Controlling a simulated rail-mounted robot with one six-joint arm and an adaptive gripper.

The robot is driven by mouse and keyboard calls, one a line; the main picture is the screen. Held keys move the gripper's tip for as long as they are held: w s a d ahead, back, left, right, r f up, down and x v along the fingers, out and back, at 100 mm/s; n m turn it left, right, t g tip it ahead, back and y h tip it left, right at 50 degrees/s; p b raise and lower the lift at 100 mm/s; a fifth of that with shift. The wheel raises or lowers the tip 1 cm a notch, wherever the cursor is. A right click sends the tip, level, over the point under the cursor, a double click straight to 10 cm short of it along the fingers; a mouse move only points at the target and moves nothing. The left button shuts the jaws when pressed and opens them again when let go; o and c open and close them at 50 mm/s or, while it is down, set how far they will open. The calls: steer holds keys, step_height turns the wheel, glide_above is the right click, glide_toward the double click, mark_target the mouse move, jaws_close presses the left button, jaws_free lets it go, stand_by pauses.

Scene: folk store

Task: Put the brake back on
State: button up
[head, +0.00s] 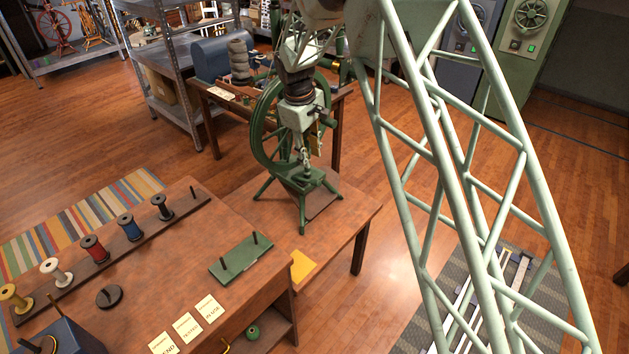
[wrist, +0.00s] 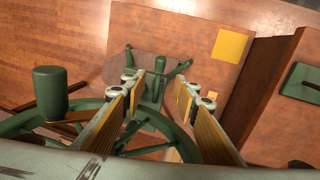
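A green spinning wheel (head: 262,135) stands upright on a small wooden table (head: 345,208) in the head view. My gripper (head: 310,152) hangs in front of it and hides part of its frame. In the wrist view, my gripper (wrist: 158,84) is open, with its two tan-padded fingers apart and nothing visibly held. The green wheel rim (wrist: 28,122) passes below the fingers. A green upright knob (wrist: 50,92) stands left of the fingers. Green frame legs (wrist: 178,68) show beyond the fingertips. I cannot tell which part is the brake.
A larger wooden table (head: 170,260) at left holds a row of spools, including a red one (head: 95,248), and a green pegged plate (head: 240,258). A yellow sheet (head: 302,266) lies near the tables' junction. A metal shelf (head: 165,85) stands behind. Open floor shows between furniture.

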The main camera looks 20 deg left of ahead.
mark_target(315, 181)
steer(key=shift+w+d+f+b, duration=0.15)
steer(key=shift+w+f+b, duration=0.2)
steer(key=shift+f, duration=1.85)
steer(key=shift+w+d+f+b, duration=0.1)
steer(key=shift+w+f, duration=0.3)
steer(key=shift+f, duration=1.8)
steer(key=shift+w+d+f+b, duration=0.15)
steer(key=shift+w+f+b, duration=0.2)
steer(key=shift+f, duration=1.85)
steer(key=shift+c, duration=0.7)
jaws_close()
